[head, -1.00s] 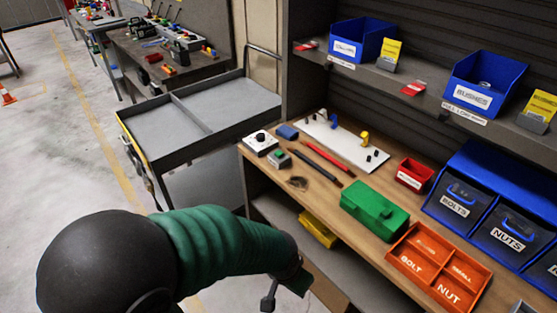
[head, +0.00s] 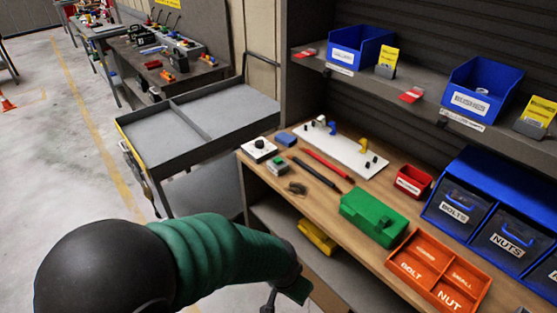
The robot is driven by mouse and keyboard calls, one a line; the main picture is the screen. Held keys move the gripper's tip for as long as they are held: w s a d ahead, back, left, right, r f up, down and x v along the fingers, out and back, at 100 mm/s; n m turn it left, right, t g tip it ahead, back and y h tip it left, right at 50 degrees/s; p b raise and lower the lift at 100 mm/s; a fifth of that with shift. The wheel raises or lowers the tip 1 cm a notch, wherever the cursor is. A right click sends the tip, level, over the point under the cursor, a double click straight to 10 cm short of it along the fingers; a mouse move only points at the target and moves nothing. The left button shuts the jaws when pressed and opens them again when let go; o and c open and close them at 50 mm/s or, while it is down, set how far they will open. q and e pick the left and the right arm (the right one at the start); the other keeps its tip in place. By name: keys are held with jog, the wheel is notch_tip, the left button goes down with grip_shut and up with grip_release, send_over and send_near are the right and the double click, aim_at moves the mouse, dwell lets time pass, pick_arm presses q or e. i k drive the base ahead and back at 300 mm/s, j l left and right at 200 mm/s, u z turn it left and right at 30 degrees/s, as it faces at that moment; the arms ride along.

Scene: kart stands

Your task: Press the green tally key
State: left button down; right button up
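A small grey box with a green key (head: 278,161) sits near the left front edge of the wooden bench (head: 330,218), just below a white box with a black knob (head: 259,149). My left arm comes in from the lower left, in front of the bench. My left gripper (head: 285,297) is at the bottom of the view, below and apart from the green key. Its fingers are partly cut off, so I cannot tell whether it is open. My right gripper is not in view.
Red and black rods (head: 326,165), a white board with pegs (head: 340,152), a green case (head: 373,217) and an orange tray (head: 437,272) lie on the bench. Blue bins (head: 465,205) stand at the right. A grey cart (head: 200,120) stands left of the bench.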

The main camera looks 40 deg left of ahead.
aim_at(277, 161)
jog(key=i+j, duration=0.1)
jog(key=j, duration=0.3)
jog(key=i+j+u, duration=0.1)
jog(key=j, duration=0.3)
jog(key=i+j, duration=0.1)
jog(key=j, duration=0.25)
jog(key=i+j, duration=0.1)
jog(key=j, duration=0.3)
jog(key=i+j+u, duration=0.1)
jog(key=j, duration=0.3)
